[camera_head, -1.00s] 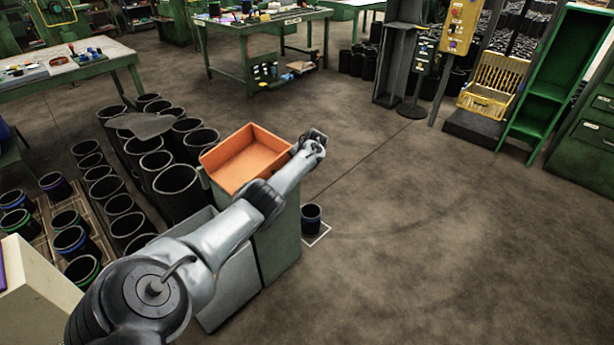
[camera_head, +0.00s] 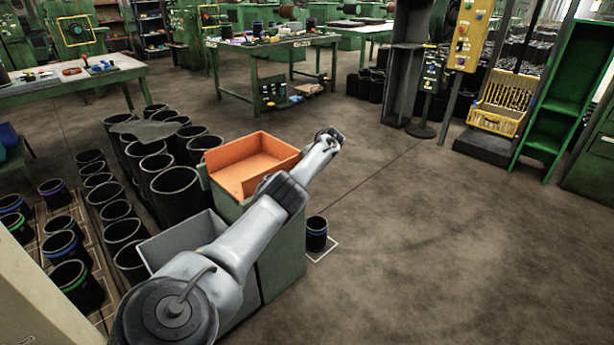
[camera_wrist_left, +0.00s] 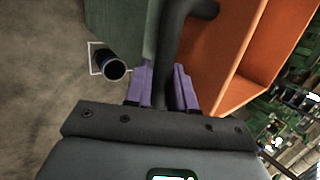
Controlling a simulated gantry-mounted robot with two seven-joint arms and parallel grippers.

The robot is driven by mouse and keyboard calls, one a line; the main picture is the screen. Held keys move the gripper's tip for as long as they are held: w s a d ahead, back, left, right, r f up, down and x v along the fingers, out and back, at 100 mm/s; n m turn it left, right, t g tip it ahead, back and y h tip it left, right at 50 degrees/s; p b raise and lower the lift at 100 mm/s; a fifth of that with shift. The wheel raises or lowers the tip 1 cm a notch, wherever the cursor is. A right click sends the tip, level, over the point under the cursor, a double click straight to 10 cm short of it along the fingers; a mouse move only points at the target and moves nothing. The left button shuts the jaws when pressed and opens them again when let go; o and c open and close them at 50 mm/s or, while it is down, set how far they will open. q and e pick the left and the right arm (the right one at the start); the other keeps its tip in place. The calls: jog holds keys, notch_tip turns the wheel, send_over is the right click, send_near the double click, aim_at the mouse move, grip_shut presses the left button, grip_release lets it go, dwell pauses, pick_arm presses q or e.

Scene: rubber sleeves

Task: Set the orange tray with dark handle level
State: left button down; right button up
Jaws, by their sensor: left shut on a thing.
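The orange tray (camera_head: 250,168) is an open box on top of the green cabinet (camera_head: 285,232), left of my left wrist in the head view. In the left wrist view the tray (camera_wrist_left: 218,70) fills the upper right, with its dark curved handle (camera_wrist_left: 172,40) on its near side. My left gripper (camera_wrist_left: 162,88) has its purple fingers shut on the handle. In the head view my forearm passes in front of the tray's right side and hides the handle and fingers. I cannot tell whether the tray is level. My right gripper is not in view.
A black sleeve (camera_head: 317,235) stands on a white-outlined floor square right of the cabinet. Several black sleeves (camera_head: 175,190) stand in rows to the left. An open grey bin (camera_head: 165,246) adjoins the cabinet. The floor (camera_head: 450,250) to the right is clear.

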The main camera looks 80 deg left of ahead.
pick_arm(q)
jog(key=shift+f, duration=0.4)
jog(key=c, duration=1.3)
grip_release()
jog(key=shift+c, duration=0.2)
jog(key=shift+r, duration=0.1)
jog(key=shift+r, duration=0.15)
jog(key=shift+d+r+p, duration=0.1)
jog(key=shift+r+p, duration=0.1)
jog(key=shift+p, duration=0.2)
jog(key=p+v, duration=0.7)
jog(key=v, duration=0.3)
jog(key=shift+p, duration=0.4)
jog(key=shift+f, duration=0.1)
